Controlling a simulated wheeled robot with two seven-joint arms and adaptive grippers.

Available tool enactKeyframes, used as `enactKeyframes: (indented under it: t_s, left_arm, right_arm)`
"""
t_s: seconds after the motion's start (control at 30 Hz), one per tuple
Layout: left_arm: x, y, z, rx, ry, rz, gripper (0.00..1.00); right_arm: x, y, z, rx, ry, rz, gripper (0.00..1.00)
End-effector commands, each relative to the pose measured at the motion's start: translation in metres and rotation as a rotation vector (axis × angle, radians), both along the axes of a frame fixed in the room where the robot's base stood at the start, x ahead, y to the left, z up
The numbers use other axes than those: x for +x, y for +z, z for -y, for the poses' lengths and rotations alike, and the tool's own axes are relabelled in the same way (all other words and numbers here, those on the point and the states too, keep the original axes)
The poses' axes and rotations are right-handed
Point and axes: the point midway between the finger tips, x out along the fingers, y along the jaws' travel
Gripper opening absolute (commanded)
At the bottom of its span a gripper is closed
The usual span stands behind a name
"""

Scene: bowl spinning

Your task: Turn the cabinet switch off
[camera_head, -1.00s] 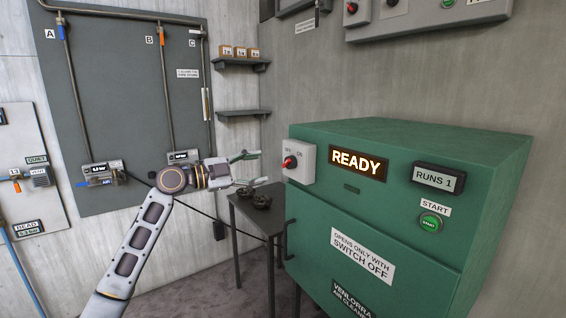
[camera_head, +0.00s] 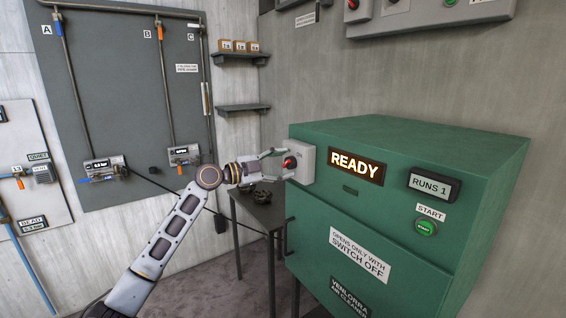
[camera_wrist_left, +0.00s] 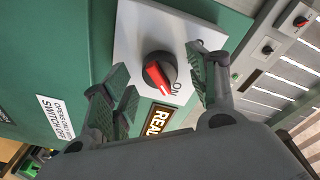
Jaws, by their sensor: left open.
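The cabinet (camera_head: 400,210) is a green box with a lit READY sign (camera_head: 357,164). Its switch is a red and black knob (camera_wrist_left: 159,73) on a light grey plate (camera_head: 303,166) at the cabinet's left edge. In the head view the red knob (camera_head: 290,162) shows between my fingers. My left gripper (camera_head: 281,163) is open at the plate, with one finger on each side of the knob. In the left wrist view the fingers (camera_wrist_left: 165,90) stand apart from the knob. My right gripper is out of view.
A dark table (camera_head: 258,205) with small dark objects stands behind my left gripper. A black handle (camera_head: 288,236) sticks out on the cabinet's left side. A green START button (camera_head: 426,228) is on the front. Shelves (camera_head: 243,108) and piping are on the walls behind.

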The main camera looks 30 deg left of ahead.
Motion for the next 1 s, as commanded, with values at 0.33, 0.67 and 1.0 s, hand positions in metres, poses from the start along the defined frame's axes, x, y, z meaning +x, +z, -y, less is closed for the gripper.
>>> enactKeyframes:
  t_s: [0.33,0.67,1.0]
  left_arm:
    - [0.0062,-0.0001,0.0042,0.001,-0.001,0.0,0.59]
    - [0.0061,-0.0002,0.0041,0.001,-0.001,0.0,0.36]
    - [0.006,-0.0005,0.0041,-0.002,-0.001,-0.001,0.13]
  right_arm:
    - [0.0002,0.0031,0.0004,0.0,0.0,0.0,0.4]
    - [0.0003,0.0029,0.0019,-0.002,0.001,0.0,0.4]
    - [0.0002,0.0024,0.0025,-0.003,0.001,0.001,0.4]
